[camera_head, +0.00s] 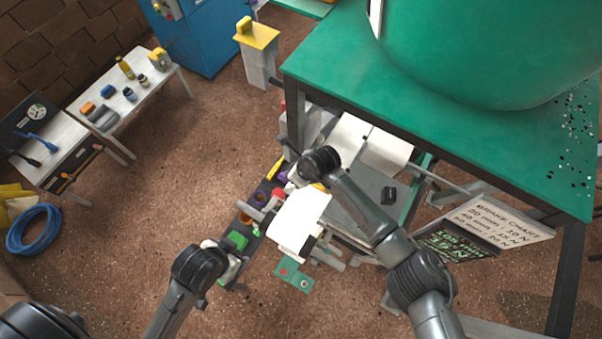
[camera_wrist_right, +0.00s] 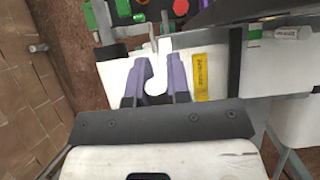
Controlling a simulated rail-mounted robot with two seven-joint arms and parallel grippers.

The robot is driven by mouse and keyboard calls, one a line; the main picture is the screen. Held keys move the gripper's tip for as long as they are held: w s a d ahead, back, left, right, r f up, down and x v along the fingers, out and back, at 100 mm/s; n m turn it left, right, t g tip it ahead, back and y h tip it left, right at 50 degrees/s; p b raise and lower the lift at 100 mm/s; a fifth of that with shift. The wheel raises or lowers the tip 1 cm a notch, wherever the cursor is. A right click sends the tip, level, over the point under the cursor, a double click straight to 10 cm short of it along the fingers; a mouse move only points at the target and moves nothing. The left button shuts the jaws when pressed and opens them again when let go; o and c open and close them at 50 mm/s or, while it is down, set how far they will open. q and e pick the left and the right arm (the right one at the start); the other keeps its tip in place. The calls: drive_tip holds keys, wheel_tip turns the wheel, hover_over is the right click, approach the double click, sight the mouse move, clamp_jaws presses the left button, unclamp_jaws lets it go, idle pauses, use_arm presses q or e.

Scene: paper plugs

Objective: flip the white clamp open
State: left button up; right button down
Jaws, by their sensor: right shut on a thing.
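In the right wrist view, the white clamp (camera_wrist_right: 156,82) is a narrow upright piece with a rounded lower end. It stands between the two purple fingers of my right gripper (camera_wrist_right: 162,72), which are shut on it. In the head view my right wrist covers this area, so the clamp cannot be made out there. My left gripper (camera_head: 228,262) is low at the left end of the dark control strip (camera_head: 256,232), beside a green block (camera_head: 237,240). Its fingers are too small and hidden to read.
A yellow label (camera_wrist_right: 201,78) is right of my right fingers. The green table (camera_head: 440,110) with a big green drum (camera_head: 490,45) stands at the back right.

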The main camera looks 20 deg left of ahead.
drive_tip(key=shift+a, duration=0.15)
idle(0.3)
drive_tip(key=c, duration=1.1)
unclamp_jaws()
drive_tip(key=shift+a, duration=0.15)
drive_tip(key=shift+d+r, duration=0.35)
drive_tip(key=shift+r, duration=0.1)
drive_tip(key=b+v, duration=0.2)
drive_tip(key=v, duration=1)
drive_tip(key=shift+r, duration=0.45)
